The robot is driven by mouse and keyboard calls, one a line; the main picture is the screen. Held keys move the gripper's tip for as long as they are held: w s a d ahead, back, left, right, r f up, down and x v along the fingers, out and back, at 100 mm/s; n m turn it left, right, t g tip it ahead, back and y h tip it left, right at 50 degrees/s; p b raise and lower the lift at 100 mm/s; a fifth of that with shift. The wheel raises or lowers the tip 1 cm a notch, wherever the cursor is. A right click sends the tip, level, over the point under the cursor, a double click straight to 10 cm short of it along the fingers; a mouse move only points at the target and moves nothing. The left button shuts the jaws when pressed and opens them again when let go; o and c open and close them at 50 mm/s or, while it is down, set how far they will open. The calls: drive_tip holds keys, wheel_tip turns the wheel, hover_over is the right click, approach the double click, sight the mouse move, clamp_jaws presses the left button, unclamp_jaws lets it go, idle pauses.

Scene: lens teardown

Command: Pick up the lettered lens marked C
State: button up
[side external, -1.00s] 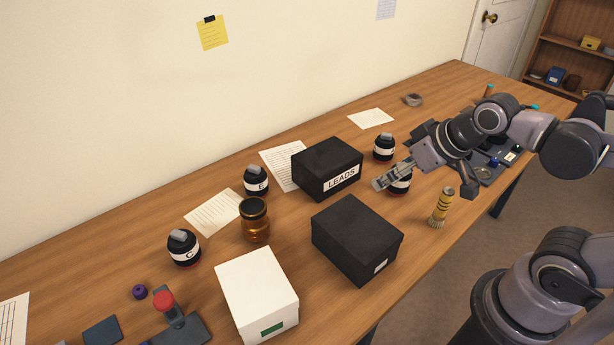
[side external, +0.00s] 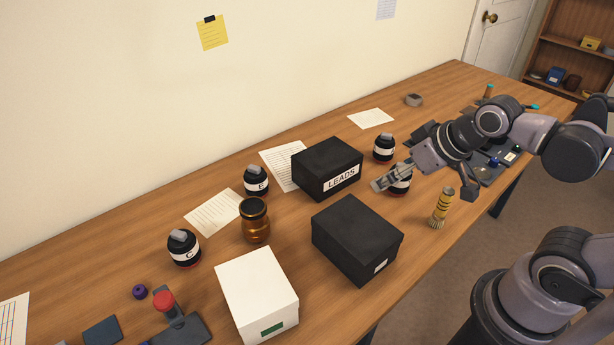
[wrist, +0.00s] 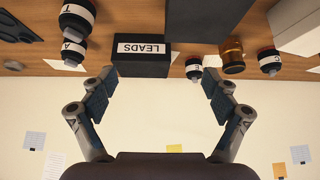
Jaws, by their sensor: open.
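The lens marked C (side external: 184,248) is a black cylinder with a white lettered band and a grey top piece. It stands upright at the left of the table in the side view, behind the white box. It also shows in the wrist view (wrist: 270,63), upside down at the right. My gripper (side external: 377,185) is open and empty, above the table at the right near the LEADS box, far from lens C. In the wrist view my gripper's fingers (wrist: 157,85) are spread wide, with nothing between them.
The black LEADS box (side external: 327,168), another black box (side external: 357,240) and a white box (side external: 257,295) stand mid-table. Lens E (side external: 256,181), an amber jar (side external: 255,220) and a red-knobbed joystick (side external: 168,310) are nearby. Another lens (side external: 384,148) is behind my gripper; a yellow-banded cylinder (side external: 442,208) stands right.

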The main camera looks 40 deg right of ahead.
drive_tip(key=w+a+r+m+g, duration=0.25)
drive_tip(key=w+a+r, duration=0.35)
drive_tip(key=w, duration=0.3)
drive_tip(key=m+g, duration=0.5)
drive_tip(key=m, duration=0.4)
hover_over(179, 234)
drive_tip(key=shift+t, duration=0.25)
drive_tip(key=f, duration=1.1)
drive_tip(key=shift+d, duration=0.2)
drive_tip(key=shift+a+f, duration=0.15)
drive_tip(key=shift+f, duration=0.15)
wheel_tip(179, 234, down, 5)
drive_tip(key=shift+f, duration=0.1)
drive_tip(key=shift+w+a+f, duration=0.1)
drive_tip(key=shift+w+f, duration=0.05)
drive_tip(key=shift+f, duration=1.25)
drive_tip(key=shift+w+f, duration=0.1)
drive_tip(key=shift+f, duration=1.25)
drive_tip(key=shift+r, duration=0.1)
drive_tip(key=c, duration=1.8)
